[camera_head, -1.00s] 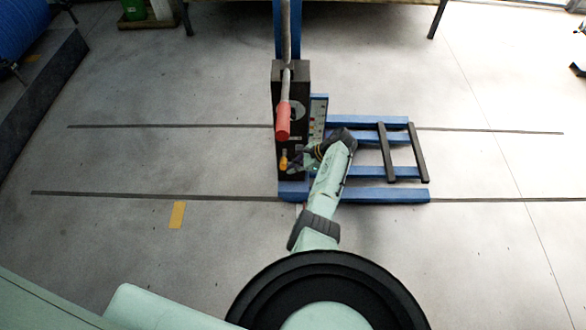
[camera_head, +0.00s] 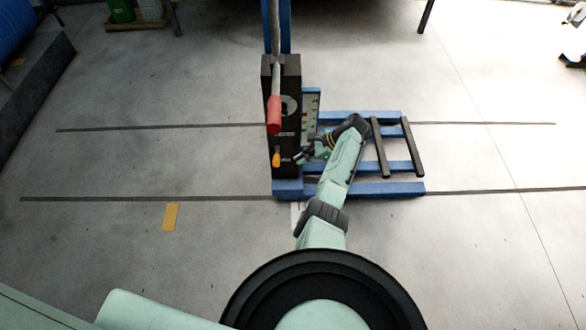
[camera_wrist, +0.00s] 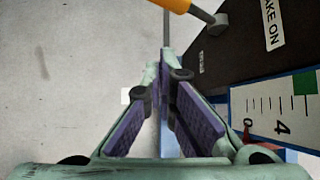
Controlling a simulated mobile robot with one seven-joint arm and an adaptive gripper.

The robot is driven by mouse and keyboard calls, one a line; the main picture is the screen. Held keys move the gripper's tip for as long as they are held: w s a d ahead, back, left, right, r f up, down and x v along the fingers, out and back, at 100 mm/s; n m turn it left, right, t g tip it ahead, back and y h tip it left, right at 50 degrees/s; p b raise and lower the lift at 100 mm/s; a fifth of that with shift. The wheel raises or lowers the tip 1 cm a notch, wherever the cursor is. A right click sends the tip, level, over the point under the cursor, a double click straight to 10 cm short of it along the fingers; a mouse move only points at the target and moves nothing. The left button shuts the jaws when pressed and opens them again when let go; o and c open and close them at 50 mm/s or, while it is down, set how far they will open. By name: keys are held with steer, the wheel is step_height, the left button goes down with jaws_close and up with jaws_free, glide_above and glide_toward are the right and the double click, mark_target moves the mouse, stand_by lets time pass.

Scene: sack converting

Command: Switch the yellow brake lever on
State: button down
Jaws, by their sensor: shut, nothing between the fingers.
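The yellow brake lever (camera_head: 276,159) is on the front of a dark box-shaped housing (camera_head: 286,104), low down. In the wrist view its yellow handle (camera_wrist: 172,4) enters at the top edge, and a short grey shaft joins it to a pivot on the dark panel. A label ending in "AKE ON" (camera_wrist: 272,24) is on the panel to the right of the lever. My gripper (camera_head: 302,157) is just right of the lever, apart from it. In the wrist view my gripper's purple-padded fingers (camera_wrist: 164,66) meet at the tips, with nothing between them, below the handle.
A larger lever with a red grip (camera_head: 274,115) hangs above the yellow one. A white scale plate (camera_wrist: 275,108) is close to the right of my fingers. A blue base frame (camera_head: 385,189) with dark bars lies at right.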

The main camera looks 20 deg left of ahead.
steer(key=shift+w+d+r, duration=0.55)
steer(key=shift+r, duration=0.1)
